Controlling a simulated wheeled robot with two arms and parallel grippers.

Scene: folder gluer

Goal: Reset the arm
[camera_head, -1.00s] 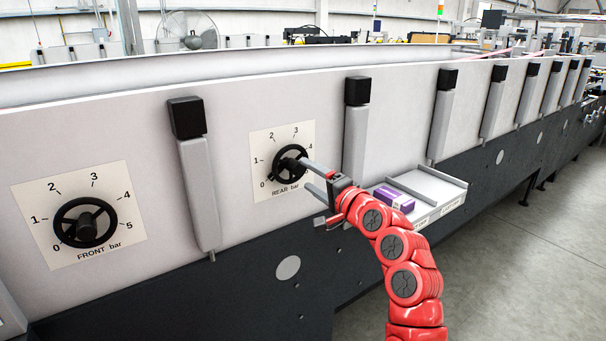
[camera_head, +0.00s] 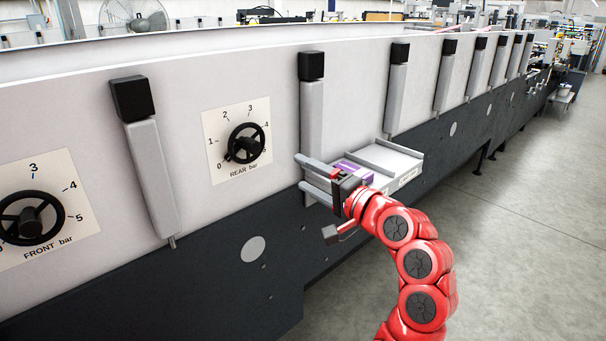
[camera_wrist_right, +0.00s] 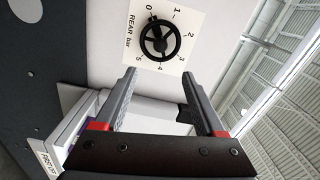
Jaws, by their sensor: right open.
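My right gripper (camera_head: 306,176) is on the red arm, in front of the grey machine panel, to the right of and a little below the REAR bar dial. Its two grey fingers are apart with nothing between them. In the right wrist view my right gripper (camera_wrist_right: 152,98) also shows open, with the dial beyond its fingertips. The black REAR bar handwheel (camera_head: 246,143) sits on a white scale plate, apart from the gripper; it also shows in the right wrist view (camera_wrist_right: 159,41). The left gripper is not seen.
The black FRONT bar handwheel (camera_head: 32,218) is at the far left. A shelf tray (camera_head: 408,160) with a purple box (camera_head: 352,169) juts out behind my right gripper. Grey posts with black caps (camera_head: 311,67) stand along the panel. Open floor (camera_head: 500,240) lies to the right.

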